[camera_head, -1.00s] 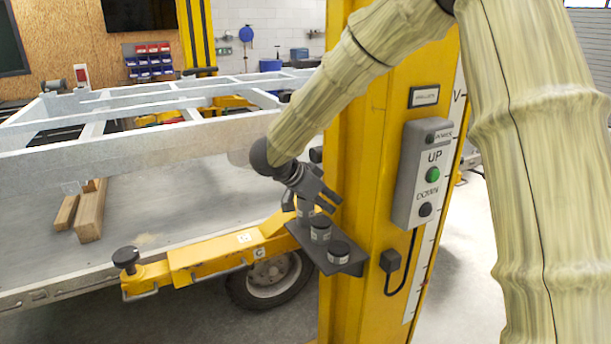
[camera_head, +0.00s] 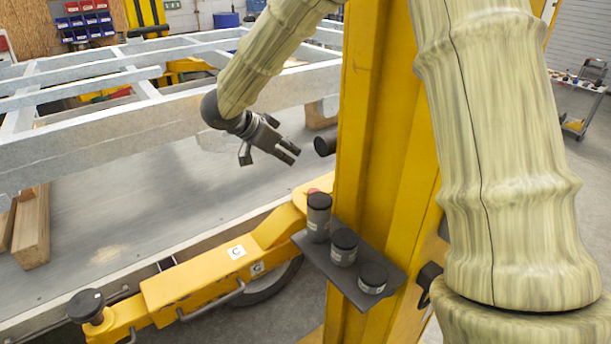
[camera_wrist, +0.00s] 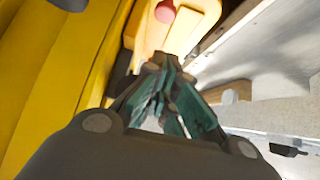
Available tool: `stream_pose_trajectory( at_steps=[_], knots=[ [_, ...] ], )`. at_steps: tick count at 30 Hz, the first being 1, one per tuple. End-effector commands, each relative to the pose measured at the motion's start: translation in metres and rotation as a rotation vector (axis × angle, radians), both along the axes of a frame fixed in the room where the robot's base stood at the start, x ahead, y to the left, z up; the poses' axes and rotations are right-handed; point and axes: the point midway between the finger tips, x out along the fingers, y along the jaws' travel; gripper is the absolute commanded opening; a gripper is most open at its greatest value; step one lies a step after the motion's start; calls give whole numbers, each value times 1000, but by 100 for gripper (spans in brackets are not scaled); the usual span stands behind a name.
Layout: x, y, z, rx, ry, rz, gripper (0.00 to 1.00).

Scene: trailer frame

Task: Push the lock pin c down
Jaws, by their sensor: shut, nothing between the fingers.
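The lock pin c shows as a small red knob (camera_head: 313,191) at the post end of the yellow lift arm marked C (camera_head: 202,281). In the head view it is partly hidden behind a dark canister. In the wrist view the red knob (camera_wrist: 165,12) is at the top edge, on the yellow arm. My gripper (camera_head: 288,152) is shut and empty, above and a little left of the pin, apart from it. In the wrist view its fingers (camera_wrist: 163,80) point towards the pin.
A dark shelf (camera_head: 352,290) on the yellow post (camera_head: 375,120) holds three canisters, close to the pin. A black round part (camera_head: 325,146) sticks out from the post near my fingertips. The grey trailer frame (camera_head: 110,140) lies behind, with wooden blocks (camera_head: 31,232) at left.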

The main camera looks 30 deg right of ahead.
Motion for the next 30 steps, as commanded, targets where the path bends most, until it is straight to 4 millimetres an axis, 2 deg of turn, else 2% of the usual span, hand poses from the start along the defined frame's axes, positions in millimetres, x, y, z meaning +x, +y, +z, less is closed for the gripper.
stream_pose_trajectory(
  at_steps=[11,28,30],
  knots=[
    [1,-6,-7,0,1,1,0],
    [3,-69,-71,0,4,2,0],
    [3,-68,-80,0,4,6,0]
  ],
)
